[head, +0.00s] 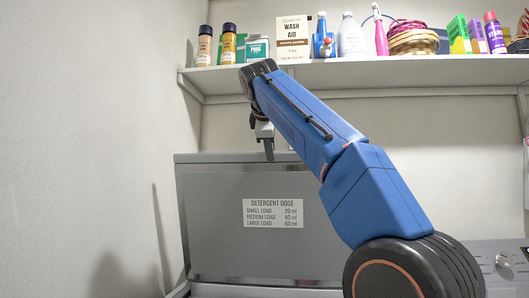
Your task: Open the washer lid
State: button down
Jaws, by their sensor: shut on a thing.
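The washer lid (220,215) is a grey panel standing near upright in the middle of the head view. It carries a white "Detergent Dose" label (272,213) on the face toward me. My gripper (268,150) points down at the lid's top edge and is shut on it. One finger shows in front of the edge; the other is hidden. My blue arm covers the right part of the lid. The washer's opening below is out of view.
A white shelf (430,72) above holds bottles, boxes and a wicker basket (412,38), close behind my arm's wrist. A wall stands to the left. A panel with a knob (503,260) shows at the lower right.

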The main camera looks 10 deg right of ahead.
jog(key=shift+w+f, duration=0.15)
jog(key=shift+f, duration=0.05)
jog(key=c, duration=1.7)
grip_release()
jog(key=shift+o, duration=0.2)
jog(key=shift+r, duration=0.1)
jog(key=v, duration=1.2)
